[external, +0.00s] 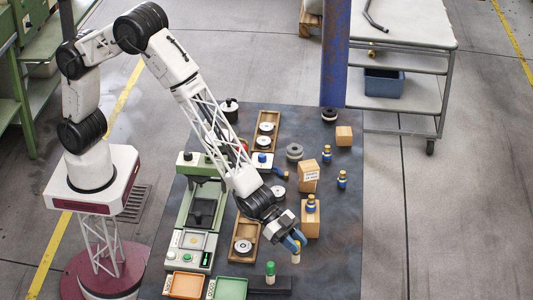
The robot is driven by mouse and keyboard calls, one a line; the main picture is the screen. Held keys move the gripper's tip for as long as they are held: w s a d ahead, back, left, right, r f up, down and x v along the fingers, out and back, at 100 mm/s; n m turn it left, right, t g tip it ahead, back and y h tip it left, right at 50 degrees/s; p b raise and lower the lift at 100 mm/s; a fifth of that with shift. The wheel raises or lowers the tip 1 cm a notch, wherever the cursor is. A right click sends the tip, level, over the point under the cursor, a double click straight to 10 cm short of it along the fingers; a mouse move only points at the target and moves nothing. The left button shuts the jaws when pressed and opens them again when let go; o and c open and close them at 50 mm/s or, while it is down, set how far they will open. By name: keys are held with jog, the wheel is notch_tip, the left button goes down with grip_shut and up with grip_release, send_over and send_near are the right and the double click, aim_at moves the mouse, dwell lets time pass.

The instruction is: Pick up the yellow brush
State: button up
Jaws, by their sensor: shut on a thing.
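My gripper (293,243) hangs over the front right part of the dark table, pointing down. Its blue fingers are shut on a small, pale yellow thing, which looks like the yellow brush (296,257), its lower part showing just below the fingertips. Its upper part is hidden by the fingers. I cannot tell whether its lower end touches the table. A similar small piece with a green top (270,268) stands upright to the left of my gripper, apart from it.
Wooden blocks (309,176) and blue-and-yellow bottles (342,179) stand behind my gripper. A green machine (194,215), wooden trays (243,246) and orange and green bins (229,288) lie to the left. A blue post (335,55) rises at the back. The table's right front is clear.

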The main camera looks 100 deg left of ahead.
jog(key=s+a, duration=0.4)
jog(key=s, duration=0.5)
jog(key=shift+s+a+r, duration=0.2)
jog(key=shift+a+r, duration=0.1)
jog(key=shift+r, duration=0.15)
